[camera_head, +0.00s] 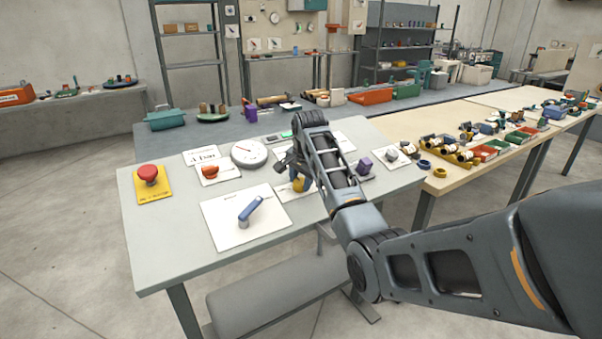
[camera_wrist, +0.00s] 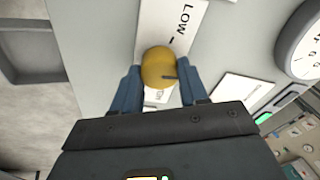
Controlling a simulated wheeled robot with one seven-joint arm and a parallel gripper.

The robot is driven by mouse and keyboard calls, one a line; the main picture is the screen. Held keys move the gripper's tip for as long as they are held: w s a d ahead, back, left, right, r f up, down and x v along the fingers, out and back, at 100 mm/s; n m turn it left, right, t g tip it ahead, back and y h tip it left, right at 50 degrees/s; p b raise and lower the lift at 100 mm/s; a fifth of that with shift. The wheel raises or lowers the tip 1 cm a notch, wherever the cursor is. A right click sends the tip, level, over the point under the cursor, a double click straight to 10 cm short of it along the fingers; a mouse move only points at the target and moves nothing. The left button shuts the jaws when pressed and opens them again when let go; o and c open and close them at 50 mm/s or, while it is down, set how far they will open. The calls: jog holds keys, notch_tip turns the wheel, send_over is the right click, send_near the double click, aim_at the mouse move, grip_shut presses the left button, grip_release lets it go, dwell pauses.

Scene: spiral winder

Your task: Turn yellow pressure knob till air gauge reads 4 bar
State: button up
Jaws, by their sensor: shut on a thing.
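The yellow pressure knob (camera_wrist: 159,68) sits on a white plate (camera_wrist: 160,22) marked "LOW" in the wrist view. A dark pointer line on the knob faces right in that view. My gripper (camera_wrist: 160,88) is shut on the knob, with a blue finger on each side of it. In the head view the knob (camera_head: 298,186) shows below my gripper (camera_head: 299,178), partly covered by it. The round white air gauge (camera_head: 248,153) lies to the left of my gripper. Its edge also shows in the wrist view (camera_wrist: 304,50). Its reading is too small to tell.
A red emergency button (camera_head: 148,173) on a yellow plate stands at the table's left. A blue lever (camera_head: 250,210) stands on a white plate in front. A red knob (camera_head: 210,171) and a purple knob (camera_head: 365,165) flank my gripper. A wooden table (camera_head: 450,140) adjoins at right.

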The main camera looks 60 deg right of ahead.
jog(key=m, duration=0.6)
jog(key=shift+g, duration=0.4)
jog(key=shift+m, duration=0.4)
jog(key=o, duration=1.1)
jog(key=shift+c, duration=0.2)
jog(key=v, duration=0.8)
jog(key=shift+b, duration=0.45)
jog(key=shift+d+f, duration=0.1)
